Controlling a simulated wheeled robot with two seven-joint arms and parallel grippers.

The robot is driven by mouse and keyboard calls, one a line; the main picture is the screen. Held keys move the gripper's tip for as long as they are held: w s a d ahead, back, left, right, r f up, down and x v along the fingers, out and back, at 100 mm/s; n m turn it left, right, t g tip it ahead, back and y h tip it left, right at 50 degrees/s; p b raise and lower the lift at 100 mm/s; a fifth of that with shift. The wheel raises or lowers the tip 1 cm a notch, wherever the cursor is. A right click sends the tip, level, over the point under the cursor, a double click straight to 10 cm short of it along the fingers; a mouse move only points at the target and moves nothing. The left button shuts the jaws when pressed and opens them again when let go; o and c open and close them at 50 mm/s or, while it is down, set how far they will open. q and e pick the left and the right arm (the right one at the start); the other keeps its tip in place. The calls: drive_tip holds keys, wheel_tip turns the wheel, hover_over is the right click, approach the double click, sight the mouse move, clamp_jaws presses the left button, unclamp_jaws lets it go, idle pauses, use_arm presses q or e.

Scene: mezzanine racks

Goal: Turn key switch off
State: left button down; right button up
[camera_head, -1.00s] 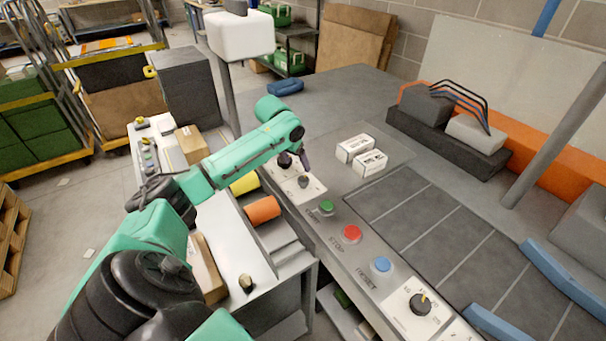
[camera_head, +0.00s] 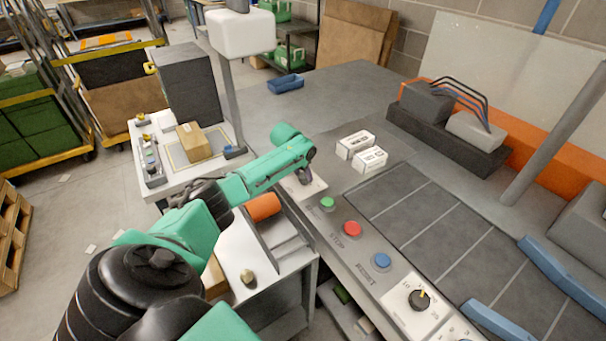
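My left arm reaches in from the left, and its dark gripper (camera_head: 304,174) points down at the pale switch plate (camera_head: 317,186) at the left end of the console. The gripper and the wrist cover most of this plate, so the key switch on it is hidden or cannot be told apart from the fingers. Whether the fingers touch it, and whether they are open or shut, is too small to tell. My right gripper is not in view.
Along the console edge are a green button (camera_head: 327,203), a red button (camera_head: 352,228), a blue button (camera_head: 382,261) and a black rotary knob (camera_head: 420,299). Two white boxes (camera_head: 369,159) stand behind. An orange roller (camera_head: 263,207) lies below my arm.

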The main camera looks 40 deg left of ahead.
use_arm(q)
drive_tip(key=n+p, duration=0.2)
drive_tip(key=shift+d+r+y+p, duration=0.2)
drive_tip(key=shift+r+y+p, duration=0.15)
drive_tip(key=shift+y+p, duration=0.05)
drive_tip(key=shift+f+n+y, duration=0.15)
drive_tip(key=shift+n+y, duration=0.15)
drive_tip(key=shift+n, duration=0.5)
drive_tip(key=shift+w+f+n, duration=0.1)
drive_tip(key=shift+f+n, duration=0.05)
drive_tip(key=shift+n, duration=0.35)
drive_tip(key=shift+a, duration=0.1)
drive_tip(key=shift+c, duration=1.7)
unclamp_jaws()
drive_tip(key=shift+g, duration=0.3)
